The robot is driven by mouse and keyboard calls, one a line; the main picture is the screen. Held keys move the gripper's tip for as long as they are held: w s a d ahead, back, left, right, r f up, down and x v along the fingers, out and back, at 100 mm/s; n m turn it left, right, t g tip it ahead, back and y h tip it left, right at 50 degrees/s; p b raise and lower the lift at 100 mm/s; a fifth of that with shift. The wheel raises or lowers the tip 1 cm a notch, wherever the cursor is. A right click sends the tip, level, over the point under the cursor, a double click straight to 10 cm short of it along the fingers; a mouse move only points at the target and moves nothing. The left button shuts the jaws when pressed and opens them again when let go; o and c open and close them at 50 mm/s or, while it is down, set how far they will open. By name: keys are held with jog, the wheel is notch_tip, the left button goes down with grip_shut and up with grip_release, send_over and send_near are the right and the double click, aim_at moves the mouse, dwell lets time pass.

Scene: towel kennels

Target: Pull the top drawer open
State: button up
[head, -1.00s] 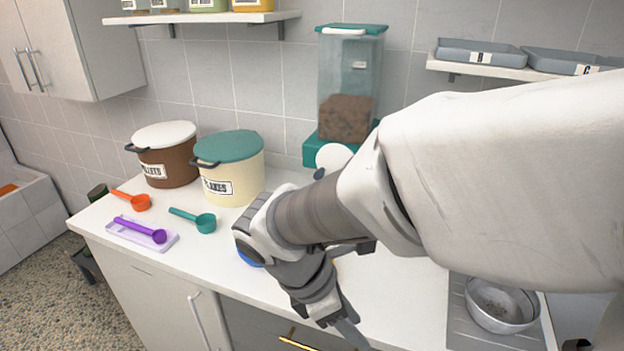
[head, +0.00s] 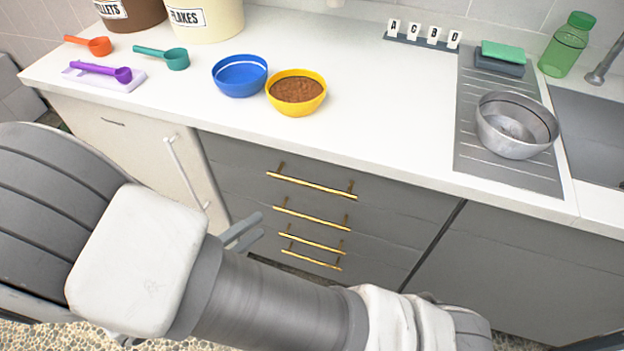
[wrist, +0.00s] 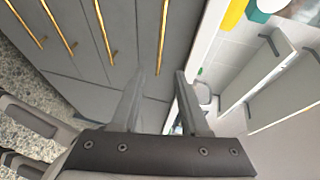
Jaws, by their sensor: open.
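The top drawer (head: 235,165) is the uppermost grey front under the white counter, and it looks shut. Its long gold bar handle (head: 325,188) is unobstructed in the head view. My gripper (head: 248,229) is open and empty in front of the cabinet, left of and lower than that handle in the picture. In the wrist view the fingers of my gripper (wrist: 160,72) stand apart, and the top handle (wrist: 163,35) shows ahead, in line with the gap between them. The handle is not held; its exact distance from the fingertips cannot be told.
Several lower drawers with gold handles (head: 311,217) sit below. A white cupboard door (head: 130,150) with a bar handle is at the left. On the counter (head: 390,130) stand a blue bowl (head: 239,76), a yellow bowl (head: 296,93) of brown food and a steel bowl (head: 516,125).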

aim_at(311, 187)
jog(key=b+x, duration=0.4)
jog(key=x, duration=1.3)
jog(key=shift+d+f+b, duration=0.1)
jog(key=shift+f+b, duration=0.05)
jog(key=shift+b, duration=0.2)
grip_shut()
dwell(0.5)
